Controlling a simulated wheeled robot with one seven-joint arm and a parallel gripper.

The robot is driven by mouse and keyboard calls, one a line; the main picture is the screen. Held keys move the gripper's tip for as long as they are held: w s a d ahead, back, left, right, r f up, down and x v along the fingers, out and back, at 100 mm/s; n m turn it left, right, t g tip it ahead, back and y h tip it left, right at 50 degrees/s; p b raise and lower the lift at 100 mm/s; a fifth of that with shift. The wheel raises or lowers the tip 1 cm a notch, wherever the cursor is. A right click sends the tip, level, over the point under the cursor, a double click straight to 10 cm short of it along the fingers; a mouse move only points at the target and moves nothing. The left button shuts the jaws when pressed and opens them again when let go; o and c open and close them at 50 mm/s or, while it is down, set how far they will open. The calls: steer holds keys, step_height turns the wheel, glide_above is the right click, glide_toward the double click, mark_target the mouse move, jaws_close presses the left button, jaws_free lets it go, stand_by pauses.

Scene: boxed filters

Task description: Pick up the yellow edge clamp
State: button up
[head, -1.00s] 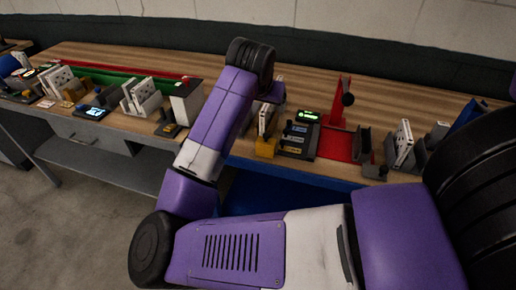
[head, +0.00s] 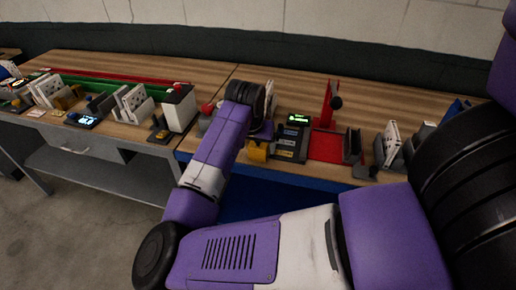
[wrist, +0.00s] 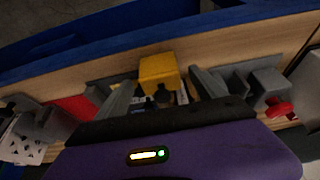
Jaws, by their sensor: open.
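The yellow edge clamp (head: 257,151) sits at the front edge of the wooden bench, left of a dark grey device with a lit green display. In the wrist view the yellow clamp (wrist: 158,70) is a blocky yellow piece at the bench edge, near the picture's middle. My gripper (wrist: 161,88) is open, with one grey finger on each side of the clamp's line and nothing held. Dark parts just below the yellow block are partly hidden by my gripper body. In the head view my arm hides most of the gripper, which is low over the bench behind the clamp.
The grey display device (head: 290,138) and a red stand (head: 327,140) are right of the clamp. White boxed filters in a grey holder (head: 391,143) stand farther right. A grey block with a red knob (wrist: 270,90) is close right in the wrist view.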

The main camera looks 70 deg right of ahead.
steer(key=shift+d+f, duration=0.1)
steer(key=shift+f, duration=0.05)
steer(key=c, duration=1.6)
steer(key=shift+c, duration=0.2)
